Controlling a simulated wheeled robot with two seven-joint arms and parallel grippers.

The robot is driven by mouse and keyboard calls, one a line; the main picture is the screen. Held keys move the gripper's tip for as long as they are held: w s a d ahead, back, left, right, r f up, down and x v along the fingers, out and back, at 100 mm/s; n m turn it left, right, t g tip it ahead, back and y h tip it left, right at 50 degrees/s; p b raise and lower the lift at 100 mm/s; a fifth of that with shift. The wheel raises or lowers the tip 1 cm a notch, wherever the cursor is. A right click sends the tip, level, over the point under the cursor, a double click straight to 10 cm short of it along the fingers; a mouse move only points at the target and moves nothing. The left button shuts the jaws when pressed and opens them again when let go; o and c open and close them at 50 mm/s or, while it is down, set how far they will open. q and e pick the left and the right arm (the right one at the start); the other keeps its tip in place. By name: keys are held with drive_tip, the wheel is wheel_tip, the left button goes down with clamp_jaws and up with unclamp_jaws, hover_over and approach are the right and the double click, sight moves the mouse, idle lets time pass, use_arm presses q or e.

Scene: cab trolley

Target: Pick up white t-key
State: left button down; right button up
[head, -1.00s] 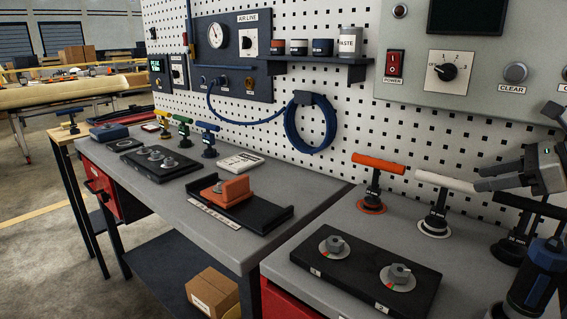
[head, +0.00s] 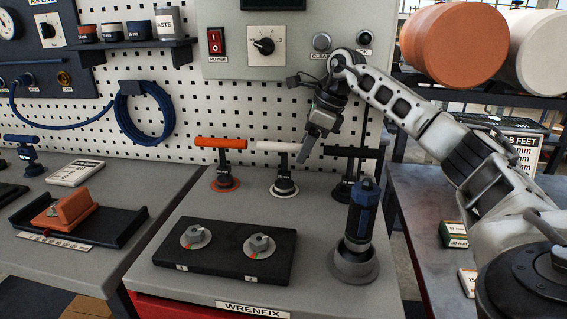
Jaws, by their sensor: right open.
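The white t-key (head: 283,147) stands upright on the grey bench, its white bar level on a dark stem, its foot in a white ring (head: 284,191). An orange t-key (head: 220,144) stands to its left and a black t-key (head: 351,153) to its right. My right gripper (head: 308,152) points down just right of the white bar's right end and seems to overlap the black bar's left end. It is open and holds nothing visible. I cannot tell whether it touches either bar. My left gripper is not in view.
A blue cylindrical tool (head: 362,212) stands in a grey holder in front of the black t-key. A black board (head: 222,251) with two grey knobs lies at the bench front. A control panel (head: 290,45) and pegboard rise behind. Bare bench lies left of the orange t-key.

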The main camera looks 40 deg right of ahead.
sight(286, 144)
drive_tip(key=w+a+p, duration=0.1)
drive_tip(key=w+a, duration=0.2)
drive_tip(key=shift+w+r, duration=0.1)
drive_tip(key=shift+w, duration=0.1)
drive_tip(key=shift+x, duration=1.6)
drive_tip(key=shift+d, duration=0.15)
clamp_jaws()
